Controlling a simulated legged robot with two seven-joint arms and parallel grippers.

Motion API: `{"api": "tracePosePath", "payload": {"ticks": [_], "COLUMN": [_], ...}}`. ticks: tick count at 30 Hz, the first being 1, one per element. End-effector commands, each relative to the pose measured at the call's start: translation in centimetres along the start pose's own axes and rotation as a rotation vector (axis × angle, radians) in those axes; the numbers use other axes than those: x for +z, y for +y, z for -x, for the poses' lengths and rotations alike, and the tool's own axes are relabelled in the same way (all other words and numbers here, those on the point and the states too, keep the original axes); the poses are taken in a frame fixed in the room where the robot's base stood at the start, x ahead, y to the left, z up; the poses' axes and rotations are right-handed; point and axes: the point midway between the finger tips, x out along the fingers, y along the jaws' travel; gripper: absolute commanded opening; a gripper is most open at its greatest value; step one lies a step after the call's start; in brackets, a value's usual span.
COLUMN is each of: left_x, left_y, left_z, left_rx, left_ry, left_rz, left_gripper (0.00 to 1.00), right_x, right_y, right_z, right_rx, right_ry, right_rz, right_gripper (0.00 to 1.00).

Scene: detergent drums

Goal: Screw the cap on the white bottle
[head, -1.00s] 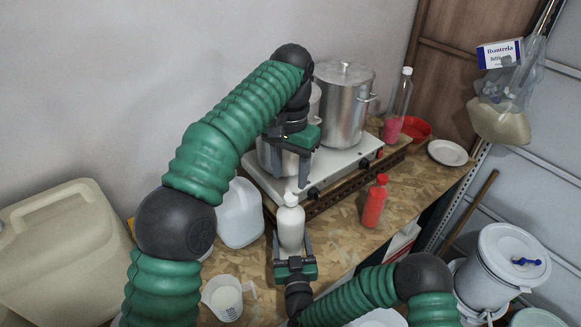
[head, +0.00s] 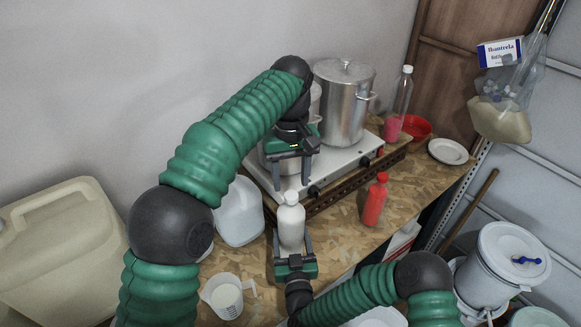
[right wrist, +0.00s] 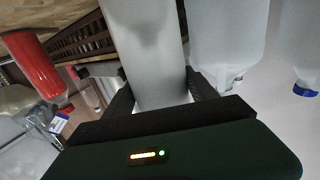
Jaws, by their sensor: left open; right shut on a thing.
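The white bottle (head: 291,228) stands upright at the front of the wooden table, with a white cap (head: 291,197) at its top. How tightly the cap sits cannot be seen. My right gripper (head: 292,243) is shut around the bottle's body from the front. In the right wrist view the bottle (right wrist: 150,50) fills the space between the dark fingers, and its top is out of frame. My left gripper (head: 291,186) points down just above and behind the cap in the picture, its two fingers apart and empty. Contact with the cap is not visible.
A hot plate (head: 335,165) with steel pots (head: 343,105) stands behind. A red bottle (head: 375,200) stands to the right. A translucent jug (head: 240,212) and a measuring cup (head: 226,297) are to the left. Bare table lies between the white and red bottles.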

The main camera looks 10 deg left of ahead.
Motion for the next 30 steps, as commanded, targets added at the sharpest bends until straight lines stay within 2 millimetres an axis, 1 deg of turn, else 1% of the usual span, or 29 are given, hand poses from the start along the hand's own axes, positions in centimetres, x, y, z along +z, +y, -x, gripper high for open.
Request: {"api": "tracePosePath", "payload": {"ticks": [1, 4, 7, 11, 18, 20, 27, 30], "left_x": [0.0, 0.0, 0.0, 0.0, 0.0, 0.0, 0.0, 0.0], "left_y": [-0.1, -0.1, 0.0, 0.0, 0.0, 0.0, 0.0, -0.1], "left_z": [-1.0, -2.6, -3.8, -4.5, -4.6, -4.6, -4.6, -4.6], "left_rx": [-0.002, -0.002, 0.0, 0.001, 0.001, 0.001, 0.0, 0.0], "left_ry": [-0.002, -0.002, -0.001, 0.001, 0.001, 0.001, 0.0, 0.0], "left_rz": [0.001, 0.0, 0.0, 0.001, 0.0, 0.0, 0.0, 0.001], "left_gripper": [0.49, 0.49, 0.49, 0.49, 0.49, 0.42, 0.11, 0.0], "right_x": [0.6, 0.6, 0.6, 0.6, 0.6, 0.6, 0.6, 0.6], "right_y": [0.1, 0.1, 0.1, 0.1, 0.1, 0.1, 0.1, 0.1], "right_z": [0.2, 0.2, 0.2, 0.2, 0.2, 0.2, 0.2, 0.2], "right_rx": [0.001, 0.001, 0.001, 0.001, 0.001, 0.0, 0.001, 0.001], "right_ry": [-0.014, -0.014, -0.014, -0.014, -0.014, -0.014, -0.014, -0.014], "right_rz": [0.003, 0.003, 0.003, 0.003, 0.003, 0.003, 0.003, 0.002], "right_gripper": [0.0, 0.0, 0.0, 0.0, 0.0, 0.0, 0.0, 0.0]}}
